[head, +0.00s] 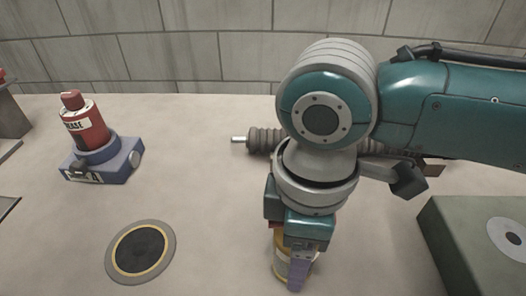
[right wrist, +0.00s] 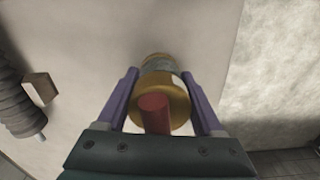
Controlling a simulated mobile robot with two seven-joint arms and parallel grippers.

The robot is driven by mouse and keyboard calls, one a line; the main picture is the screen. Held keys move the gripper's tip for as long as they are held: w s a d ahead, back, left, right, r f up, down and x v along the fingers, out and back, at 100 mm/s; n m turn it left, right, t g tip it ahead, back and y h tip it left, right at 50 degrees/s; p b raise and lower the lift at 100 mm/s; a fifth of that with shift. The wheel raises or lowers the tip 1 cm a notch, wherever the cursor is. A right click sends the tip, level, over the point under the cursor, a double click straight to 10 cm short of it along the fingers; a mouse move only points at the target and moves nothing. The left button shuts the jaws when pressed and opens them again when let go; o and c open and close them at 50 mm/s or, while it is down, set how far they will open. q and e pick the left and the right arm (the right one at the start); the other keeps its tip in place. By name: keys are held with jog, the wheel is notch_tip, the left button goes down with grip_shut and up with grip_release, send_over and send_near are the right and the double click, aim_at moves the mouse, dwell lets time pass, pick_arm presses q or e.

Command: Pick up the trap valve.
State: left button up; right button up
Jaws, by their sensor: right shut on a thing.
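The trap valve (right wrist: 178,108), a brass-coloured cylinder with a red stem and a greyish far end, sits between the two purple fingers of my right gripper (right wrist: 160,75) in the right wrist view. The fingers are shut on it from both sides. In the head view the valve (head: 279,264) shows at the bottom, upright and partly hidden behind my right gripper (head: 294,268). I cannot tell whether its base touches the table. My left gripper is not in view.
A ribbed grey shaft (head: 262,141) lies behind my right arm. A red bottle (head: 86,124) stands on a blue base (head: 112,164) at left. A round dark pad (head: 140,252) lies front left. A green box (head: 460,240) is at right. The table between pad and valve is clear.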

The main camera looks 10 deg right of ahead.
jog(key=shift+c, duration=0.4)
jog(key=shift+r, duration=0.1)
